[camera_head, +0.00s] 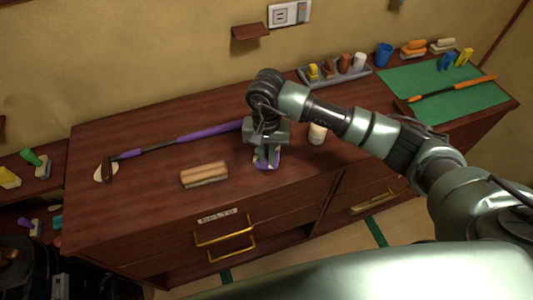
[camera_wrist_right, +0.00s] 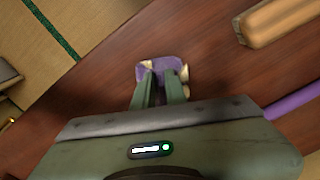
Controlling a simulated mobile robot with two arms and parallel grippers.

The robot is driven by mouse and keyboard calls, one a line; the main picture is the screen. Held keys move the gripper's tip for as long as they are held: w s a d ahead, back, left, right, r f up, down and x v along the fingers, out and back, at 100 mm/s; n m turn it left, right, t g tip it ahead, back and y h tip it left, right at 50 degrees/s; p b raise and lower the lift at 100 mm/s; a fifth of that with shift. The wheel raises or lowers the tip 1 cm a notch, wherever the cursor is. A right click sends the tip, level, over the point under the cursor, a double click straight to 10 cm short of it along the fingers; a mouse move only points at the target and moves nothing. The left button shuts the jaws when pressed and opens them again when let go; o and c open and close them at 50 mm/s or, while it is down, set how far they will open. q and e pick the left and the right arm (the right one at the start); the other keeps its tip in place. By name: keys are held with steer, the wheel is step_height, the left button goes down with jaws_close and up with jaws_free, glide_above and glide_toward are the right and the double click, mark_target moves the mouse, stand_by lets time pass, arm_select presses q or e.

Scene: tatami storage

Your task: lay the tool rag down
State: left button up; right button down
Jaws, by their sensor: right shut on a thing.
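The tool rag (camera_head: 266,164) is a small purple and cream cloth on or just above the brown wooden cabinet top (camera_head: 130,220), near its front edge. It also shows in the right wrist view (camera_wrist_right: 160,68), spread around the fingertips. My right gripper (camera_head: 266,152) points down and is shut on the rag; its fingers show in the wrist view (camera_wrist_right: 160,85). I cannot tell whether the cloth touches the wood. My left gripper is not in view.
A wooden-backed block (camera_head: 204,174) lies left of the rag. A purple-handled tool (camera_head: 180,139) lies behind it. A pale bottle (camera_head: 317,133) stands close on the right. A grey tray (camera_head: 335,74) and a green mat (camera_head: 440,105) are farther right. The front left top is clear.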

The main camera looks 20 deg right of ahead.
steer(key=shift+f, duration=0.15)
steer(key=c, duration=1.4)
jaws_free()
steer(key=shift+o, duration=0.2)
